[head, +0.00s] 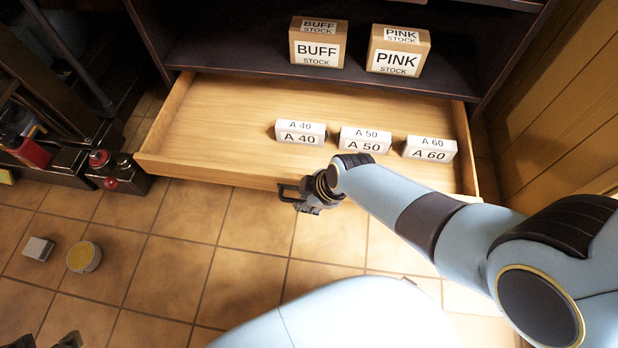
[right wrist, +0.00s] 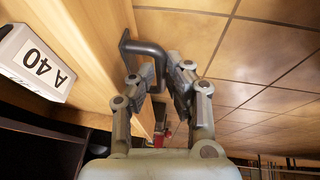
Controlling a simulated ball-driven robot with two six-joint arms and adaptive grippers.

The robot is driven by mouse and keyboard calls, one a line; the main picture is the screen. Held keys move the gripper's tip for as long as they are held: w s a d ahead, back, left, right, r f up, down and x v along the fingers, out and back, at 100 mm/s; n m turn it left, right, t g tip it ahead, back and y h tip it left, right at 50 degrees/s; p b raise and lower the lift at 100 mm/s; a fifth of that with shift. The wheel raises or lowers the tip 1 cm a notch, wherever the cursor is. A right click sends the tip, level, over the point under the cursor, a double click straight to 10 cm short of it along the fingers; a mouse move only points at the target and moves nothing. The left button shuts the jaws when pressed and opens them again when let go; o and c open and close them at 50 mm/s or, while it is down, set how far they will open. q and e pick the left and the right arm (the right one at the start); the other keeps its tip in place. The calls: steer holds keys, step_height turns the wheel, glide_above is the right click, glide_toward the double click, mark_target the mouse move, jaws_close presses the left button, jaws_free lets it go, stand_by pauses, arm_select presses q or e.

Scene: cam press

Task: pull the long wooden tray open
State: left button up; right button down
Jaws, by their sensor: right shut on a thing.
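The long wooden tray (head: 225,98) stands out from under the dark shelf in the head view, its inside showing. My right gripper (head: 303,200) is at the tray's front, shut on its dark bar handle (head: 288,190). In the right wrist view the fingers (right wrist: 158,82) close around the bent handle (right wrist: 148,48), which is fixed to the wooden front (right wrist: 95,35). My right forearm hides part of the front. My left gripper (head: 43,341) shows only as two dark tips set apart at the bottom left edge, with nothing seen between them.
White boxes A 40 (head: 300,133), A 50 (head: 365,140) and A 60 (head: 430,149) stand in the tray. Buff (head: 316,50) and pink (head: 397,60) stock boxes sit on the shelf above. A yellow round tin (head: 84,257) and small grey block (head: 38,248) lie on the tiled floor. Floor before the tray is clear.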

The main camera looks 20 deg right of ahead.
arm_select(q)
steer(key=shift+s+r+g, duration=0.35)
steer(key=shift+r+g, duration=0.05)
steer(key=shift+r, duration=0.3)
arm_select(e)
steer(key=shift+s+a, duration=0.65)
steer(key=shift+s, duration=0.3)
steer(key=c, duration=1.6)
jaws_free()
steer(key=shift+d+r, duration=0.1)
steer(key=v, duration=1.2)
steer(key=shift+w, duration=0.1)
